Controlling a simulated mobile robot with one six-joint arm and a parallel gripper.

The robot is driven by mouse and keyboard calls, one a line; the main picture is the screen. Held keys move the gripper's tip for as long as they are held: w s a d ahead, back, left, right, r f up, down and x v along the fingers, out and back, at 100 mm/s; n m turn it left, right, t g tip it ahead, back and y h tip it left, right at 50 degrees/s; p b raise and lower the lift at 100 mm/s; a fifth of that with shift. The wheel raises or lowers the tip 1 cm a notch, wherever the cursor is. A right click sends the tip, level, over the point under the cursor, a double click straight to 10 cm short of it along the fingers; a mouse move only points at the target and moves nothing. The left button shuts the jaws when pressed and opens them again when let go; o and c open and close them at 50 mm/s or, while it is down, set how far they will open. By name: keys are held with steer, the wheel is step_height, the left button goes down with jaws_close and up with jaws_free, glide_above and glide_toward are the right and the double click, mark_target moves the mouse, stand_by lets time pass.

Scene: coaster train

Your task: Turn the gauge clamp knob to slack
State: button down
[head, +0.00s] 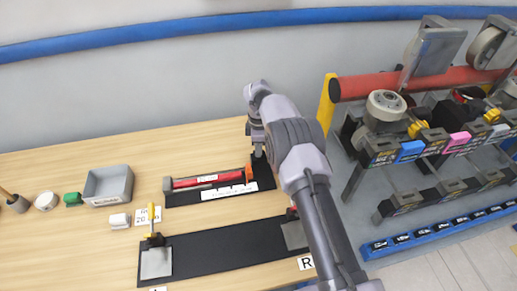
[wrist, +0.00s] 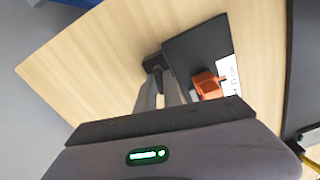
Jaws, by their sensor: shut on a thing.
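The gauge is a red bar (head: 200,181) on a black base plate (head: 263,172) on the wooden table. An orange block (head: 248,172) stands at its right end, and it also shows in the wrist view (wrist: 207,85). My gripper (head: 258,150) reaches down at the plate's far right corner. In the wrist view my gripper (wrist: 161,76) has its fingers close together on a small dark knob (wrist: 152,62) at the plate's edge. The fingers hide part of the knob, so its turn position cannot be told. In the head view the knob is mostly hidden.
A white label strip (head: 229,191) lies along the gauge. A black mat (head: 215,248) with grey pads lies in front. A grey bin (head: 108,185) stands at the left. A rack with coaster wheels (head: 386,105) and a red tube (head: 445,82) stands right of the table.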

steer(key=c, duration=1.5)
jaws_free()
step_height(320, 180, up, 17)
steer(key=p, duration=0.3)
steer(key=shift+r+p, duration=0.2)
steer(key=shift+p, duration=0.15)
